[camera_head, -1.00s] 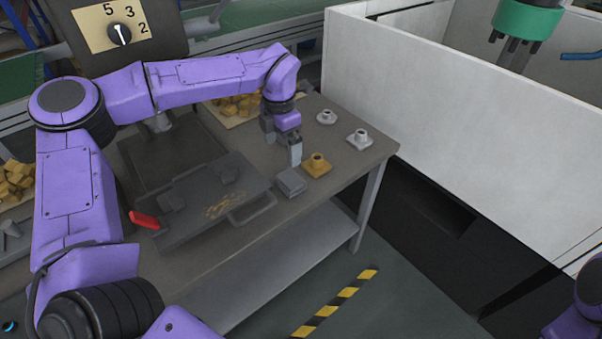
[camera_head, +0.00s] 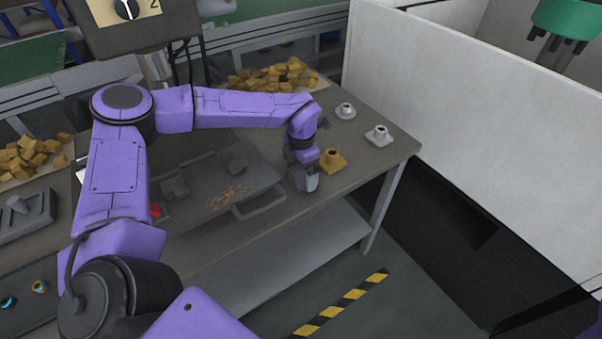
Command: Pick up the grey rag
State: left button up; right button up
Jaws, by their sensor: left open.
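My left gripper (camera_head: 304,184) points down near the front right edge of the grey workbench (camera_head: 372,165). Its jaws are open. The grey rag, a small folded square in the earlier view, lies at this same place and is now hidden behind the gripper, so I cannot tell whether the fingers touch it. My right gripper is not in view.
An orange fitting (camera_head: 333,161) stands close to the right of the gripper, with two pale fittings (camera_head: 378,135) (camera_head: 345,111) behind. A dark plate with a looped handle (camera_head: 262,205) lies to the left. A white wall (camera_head: 455,110) rises to the right.

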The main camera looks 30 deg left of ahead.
aim_at(302, 174)
pick_arm(q)
jog(key=shift+f, duration=0.35)
jog(key=c, duration=0.8)
jog(key=shift+r, duration=0.15)
jog(key=shift+c, duration=0.2)
jog(key=shift+r, duration=0.3)
jog(key=r, duration=0.3)
jog(key=shift+s+d+b, duration=0.15)
jog(key=shift+d+b, duration=0.05)
jog(key=shift+b, duration=0.15)
jog(key=s+r, duration=0.1)
jog(key=s+d+r, duration=0.1)
jog(key=r, duration=0.1)
jog(key=s+d+r+b, duration=0.1)
jog(key=shift+d+r, duration=0.2)
jog(key=s+d+r+b, duration=0.2)
jog(key=s+d+r, duration=0.2)
jog(key=s+d, duration=0.2)
jog(key=shift+s+r, duration=0.4)
jog(key=shift+s, duration=0.45)
jog(key=shift+o, duration=0.9)
